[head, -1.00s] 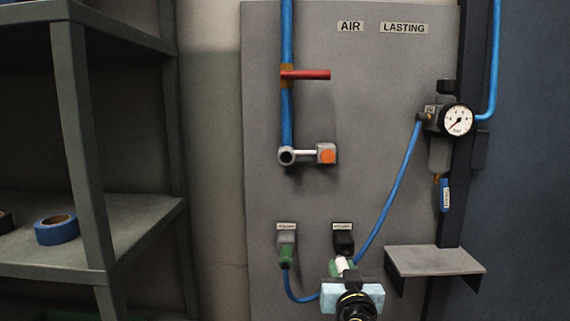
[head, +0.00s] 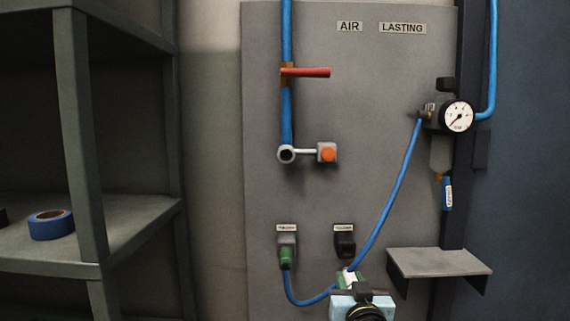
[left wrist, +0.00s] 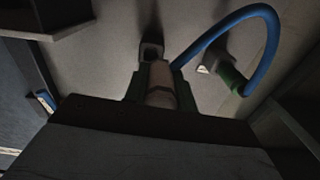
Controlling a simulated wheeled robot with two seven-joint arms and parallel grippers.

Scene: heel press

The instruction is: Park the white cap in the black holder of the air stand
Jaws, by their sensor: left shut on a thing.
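The black holder (head: 344,241) is fixed on the grey panel under a small label, and its opening looks empty. My left gripper (head: 350,279) is below it and slightly right, with green fingertips shut on the white cap (head: 347,277). In the left wrist view the cap (left wrist: 160,78) is held between the green fingers, in line with the black holder (left wrist: 151,50). The cap appears just short of the holder's mouth; the exact gap cannot be told. The cap's lower part is hidden by the gripper. My right gripper is not in view.
The blue hose (head: 392,205) runs from the gauge (head: 458,116) down close by my gripper to the green coupling (head: 286,256) in the grey holder at left. A small grey shelf (head: 438,262) juts out at right. Shelving (head: 90,150) stands at far left.

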